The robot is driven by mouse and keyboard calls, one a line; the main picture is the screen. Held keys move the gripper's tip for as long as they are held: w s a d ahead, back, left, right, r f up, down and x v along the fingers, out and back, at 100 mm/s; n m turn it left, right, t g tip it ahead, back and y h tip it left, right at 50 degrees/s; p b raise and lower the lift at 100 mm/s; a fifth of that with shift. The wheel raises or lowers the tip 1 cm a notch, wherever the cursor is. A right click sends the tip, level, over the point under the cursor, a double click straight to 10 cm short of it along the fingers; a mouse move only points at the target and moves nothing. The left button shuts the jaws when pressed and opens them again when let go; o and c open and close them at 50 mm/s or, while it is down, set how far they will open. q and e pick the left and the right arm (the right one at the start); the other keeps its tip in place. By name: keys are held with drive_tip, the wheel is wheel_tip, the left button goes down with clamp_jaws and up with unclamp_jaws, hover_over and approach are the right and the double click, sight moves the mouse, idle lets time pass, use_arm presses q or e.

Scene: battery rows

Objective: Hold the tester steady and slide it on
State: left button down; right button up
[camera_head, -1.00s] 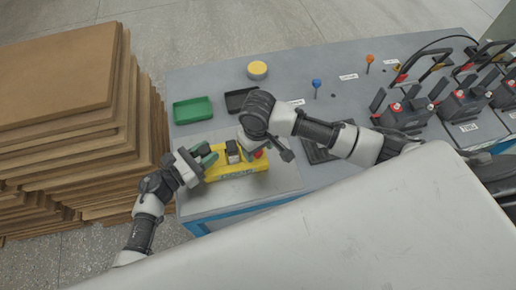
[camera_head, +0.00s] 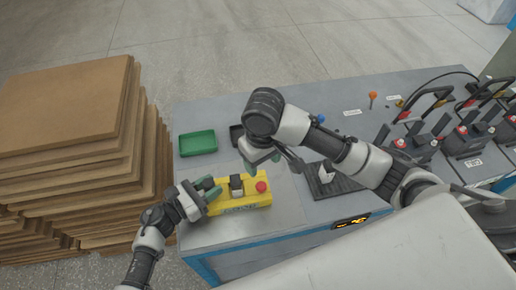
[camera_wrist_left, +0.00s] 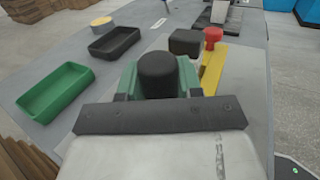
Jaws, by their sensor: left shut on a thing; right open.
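The tester is a yellow box (camera_head: 240,204) lying near the table's front left corner, with a dark block and a red knob (camera_head: 261,187) on top. My left gripper (camera_head: 209,191) is shut on its left end. In the left wrist view the green fingers sit around a black rounded grip (camera_wrist_left: 158,72), and the tester's yellow body (camera_wrist_left: 212,70) and red knob (camera_wrist_left: 213,36) show beyond. My right gripper (camera_head: 268,165) is open above and behind the tester's right end, apart from the red knob. Its own arm partly hides its fingers.
A green tray (camera_head: 198,143) stands behind the tester, with a black tray (camera_wrist_left: 115,42) beside it. A dark pad (camera_head: 338,182) with a white piece lies to the right. Several batteries with clamps (camera_head: 466,139) stand at the far right. Stacked brown boards (camera_head: 62,110) border the left.

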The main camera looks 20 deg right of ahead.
use_arm(q)
drive_tip(key=c, duration=0.7)
unclamp_jaws()
drive_tip(key=shift+o, duration=0.2)
drive_tip(key=v, duration=1.2)
drive_tip(key=shift+s, duration=0.1)
